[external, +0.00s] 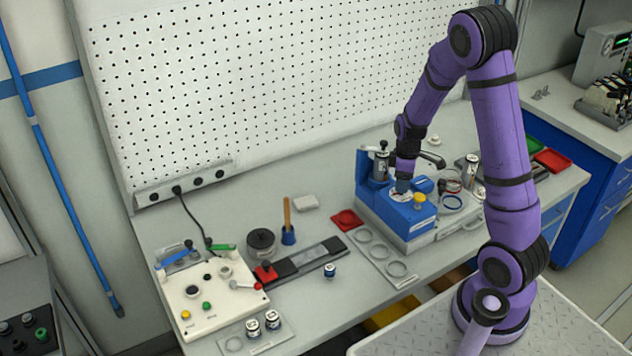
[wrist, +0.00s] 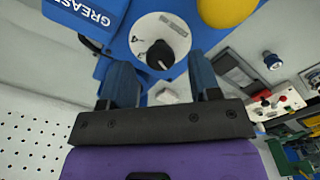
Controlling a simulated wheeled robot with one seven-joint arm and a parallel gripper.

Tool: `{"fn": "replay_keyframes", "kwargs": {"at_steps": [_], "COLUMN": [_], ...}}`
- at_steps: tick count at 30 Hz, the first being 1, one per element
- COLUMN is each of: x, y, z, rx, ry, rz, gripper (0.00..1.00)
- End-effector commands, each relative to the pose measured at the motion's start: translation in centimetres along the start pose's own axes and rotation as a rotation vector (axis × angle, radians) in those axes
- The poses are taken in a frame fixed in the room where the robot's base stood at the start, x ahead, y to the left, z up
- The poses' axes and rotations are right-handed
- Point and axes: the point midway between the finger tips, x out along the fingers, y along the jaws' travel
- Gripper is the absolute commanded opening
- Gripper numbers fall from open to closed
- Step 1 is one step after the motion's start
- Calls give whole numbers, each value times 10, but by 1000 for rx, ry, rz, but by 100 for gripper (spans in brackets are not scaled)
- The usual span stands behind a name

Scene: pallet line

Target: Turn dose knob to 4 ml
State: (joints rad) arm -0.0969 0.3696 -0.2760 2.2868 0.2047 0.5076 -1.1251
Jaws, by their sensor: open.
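The dose knob (wrist: 160,55) is a black knob on a round white dial (wrist: 161,28) in the wrist view. In the external view the blue machine (external: 397,222) stands on the bench, with the dial partly hidden by my gripper. My gripper (wrist: 163,75) is open and empty. Its two blue fingers show on either side of and short of the knob, apart from it. In the external view my gripper (external: 402,187) is just above the machine's top.
A yellow button (external: 419,198) sits on the machine beside the dial. A metal canister (external: 381,168) and a lever stand behind.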

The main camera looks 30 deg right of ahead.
Motion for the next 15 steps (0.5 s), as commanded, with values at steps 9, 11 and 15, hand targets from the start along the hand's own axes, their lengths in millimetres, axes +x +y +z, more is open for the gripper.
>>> {"fn": "replay_keyframes", "kwargs": {"at_steps": [9, 11, 15], "x": [16, 16, 16], "y": [0, 0, 0], "z": [0, 0, 0], "rx": [0, 0, 0], "ry": [0, 0, 0], "rz": [1, 1, 1], "gripper": [57, 57, 57]}}
